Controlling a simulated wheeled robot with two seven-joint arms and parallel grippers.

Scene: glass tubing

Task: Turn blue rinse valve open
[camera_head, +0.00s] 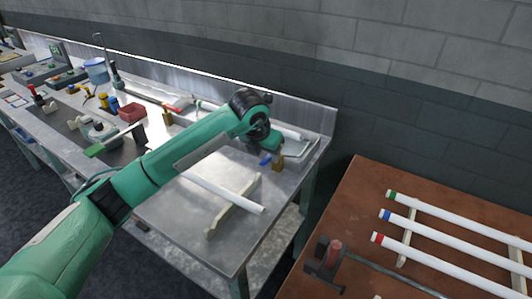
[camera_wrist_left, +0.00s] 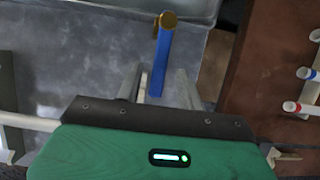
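The blue valve handle (camera_head: 265,160) shows at the far right corner of the metal bench, beside its small brass body (camera_head: 278,163). In the left wrist view the blue handle (camera_wrist_left: 161,65) runs up the picture from between my fingers to a round brass end (camera_wrist_left: 168,20). My left gripper (camera_wrist_left: 160,80) is open, with one finger on each side of the handle's near end. A gap shows between the handle and the fingers. In the head view my left wrist hides much of the gripper. My right gripper is not in view.
A long white tube (camera_head: 225,192) lies over a pale wooden support (camera_head: 235,205) on the bench. A grey tray (camera_head: 305,152) is behind the valve. A brown table (camera_head: 345,215) at right holds several white tubes with coloured ends. Clutter fills the bench's left.

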